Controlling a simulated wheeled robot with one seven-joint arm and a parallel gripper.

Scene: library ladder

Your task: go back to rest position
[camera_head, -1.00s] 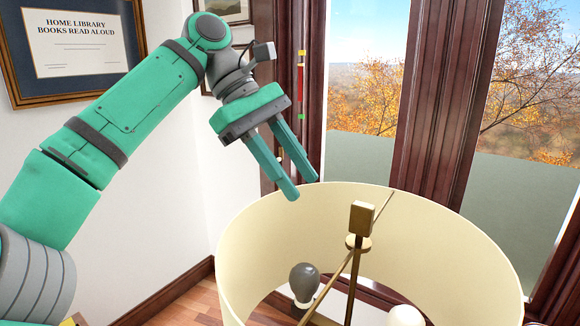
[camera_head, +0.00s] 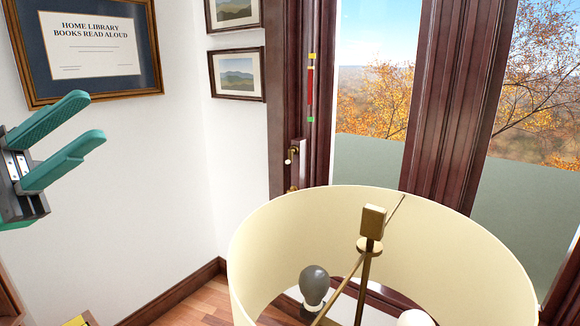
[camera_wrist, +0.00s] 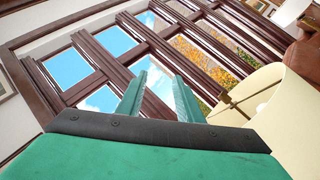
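My gripper (camera_head: 84,122) is at the left edge of the head view, in front of the white wall. Its two green fingers point right and upward and stand apart with nothing between them. In the wrist view the two fingers (camera_wrist: 160,92) are also apart, with window showing between them. Most of my arm is out of the head view. The gripper is clear of the lamp, well to the left of its shade.
A cream lampshade (camera_head: 300,215) fills the lower right, with a grey bulb (camera_head: 314,284) and a white bulb (camera_head: 414,318) inside. A framed certificate (camera_head: 97,46) and small pictures (camera_head: 238,74) hang on the wall. Dark wooden window frames (camera_head: 445,100) stand behind the lamp.

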